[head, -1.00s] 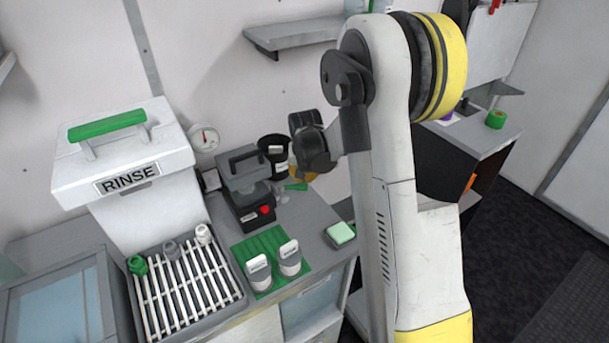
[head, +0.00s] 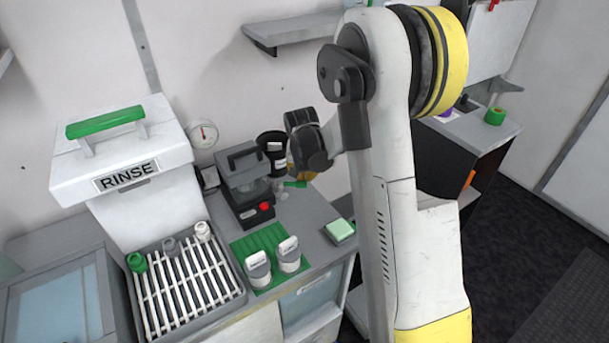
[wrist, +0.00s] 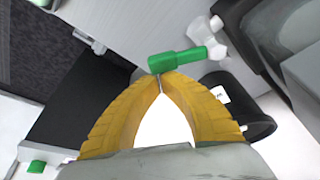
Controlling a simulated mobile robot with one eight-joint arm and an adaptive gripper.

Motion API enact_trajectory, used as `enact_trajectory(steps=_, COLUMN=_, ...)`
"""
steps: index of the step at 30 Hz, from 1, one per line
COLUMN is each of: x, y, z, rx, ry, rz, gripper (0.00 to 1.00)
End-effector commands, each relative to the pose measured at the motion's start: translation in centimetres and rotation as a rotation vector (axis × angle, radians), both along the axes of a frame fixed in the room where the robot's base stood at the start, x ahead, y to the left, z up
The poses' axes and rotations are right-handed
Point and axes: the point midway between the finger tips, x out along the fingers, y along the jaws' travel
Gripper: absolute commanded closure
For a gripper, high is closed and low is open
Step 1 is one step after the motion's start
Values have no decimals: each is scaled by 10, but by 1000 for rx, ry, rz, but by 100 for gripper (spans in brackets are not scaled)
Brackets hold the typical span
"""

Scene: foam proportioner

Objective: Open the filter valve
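The filter valve shows in the wrist view as a green lever handle (wrist: 178,60) on a pale white fitting (wrist: 207,32). In the head view its green handle (head: 295,184) shows small on the counter, below my gripper (head: 291,172). My gripper's yellow fingers (wrist: 160,78) are shut, with their tips together and nothing seen between them. The tips are right at the handle's left part in the wrist view; I cannot tell whether they touch it. In the head view my dark wrist hides most of the fingers.
A black cup (wrist: 238,105) stands close beside the fingers, also behind the valve in the head view (head: 272,142). A grey device with a red button (head: 248,190) stands left of the valve. Two white-capped containers (head: 272,262) stand on a green mat in front. The rinse station (head: 125,180) is at left.

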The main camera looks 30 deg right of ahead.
Motion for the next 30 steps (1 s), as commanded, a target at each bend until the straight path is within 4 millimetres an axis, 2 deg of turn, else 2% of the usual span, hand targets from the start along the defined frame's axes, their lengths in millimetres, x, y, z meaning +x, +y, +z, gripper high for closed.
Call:
enact_trajectory(steps=8, x=-10, y=4, z=0, rx=1, ry=1, rz=-127, gripper=100)
enact_trajectory(steps=26, x=-43, y=29, z=0, rx=-1, ry=1, rz=-665, gripper=100)
enact_trajectory(steps=30, x=-48, y=35, z=0, rx=0, ry=0, rz=-681, gripper=100)
